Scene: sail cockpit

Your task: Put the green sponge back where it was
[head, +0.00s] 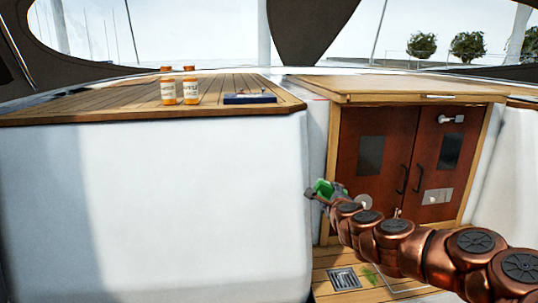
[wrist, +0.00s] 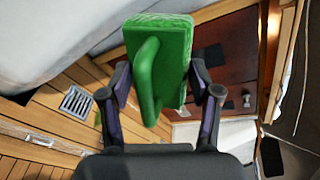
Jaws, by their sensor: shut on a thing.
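The green sponge (wrist: 172,50) is in my gripper (wrist: 160,82), one finger on each side of it. It is a green block with a rounded handle-like loop on its near face. In the head view the sponge (head: 325,187) shows at the end of my arm, in front of the white bench side and left of the brown doors. It is held in the air above the wooden floor. My gripper (head: 318,193) is small there and partly hidden by the sponge.
Two orange pill bottles (head: 168,91) (head: 190,91) and a dark blue flat item (head: 249,98) stand on the wooden deck top (head: 110,96). Brown double doors (head: 400,155) stand at the right. The floor has a grate (head: 344,279) and a small unclear green patch (head: 370,274).

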